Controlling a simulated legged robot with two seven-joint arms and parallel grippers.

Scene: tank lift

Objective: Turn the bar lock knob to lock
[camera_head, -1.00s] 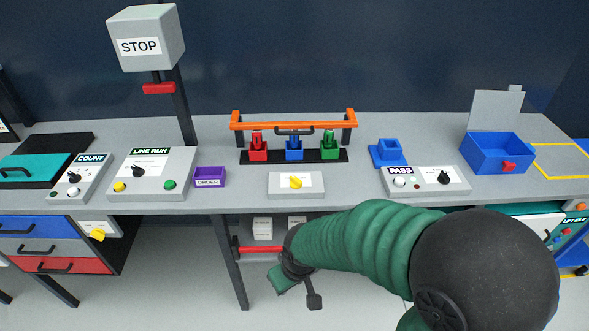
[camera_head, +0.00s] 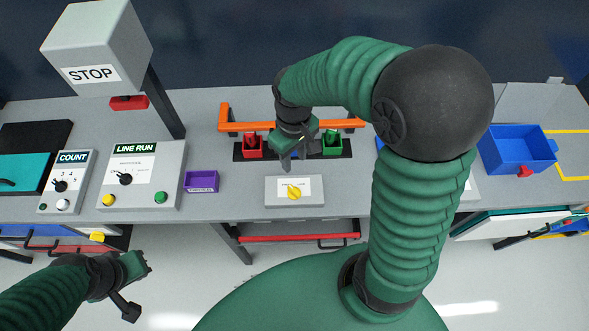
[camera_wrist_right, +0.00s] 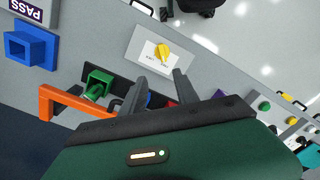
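The yellow lock knob (camera_head: 293,191) sits on a white plate on a small grey box (camera_head: 311,200) at the bench's front edge. The orange bar (camera_head: 240,127) stands behind it, over red and green holders. My right gripper (camera_head: 288,160) hangs above the bench behind the knob, in front of the bar. In the right wrist view the knob (camera_wrist_right: 163,53) lies beyond my open, empty right gripper (camera_wrist_right: 161,78), apart from the fingers. The blue holder's middle is mostly hidden by my right gripper in the head view. My left gripper (camera_head: 135,285) is low in front of the bench; its fingers are unclear.
A purple tray (camera_head: 201,181) and the LINE RUN box (camera_head: 142,174) stand left of the knob. A red holder (camera_head: 253,147) and a green holder (camera_head: 332,144) stand under the bar. A blue bin (camera_head: 517,150) is at right. My right arm hides the bench between.

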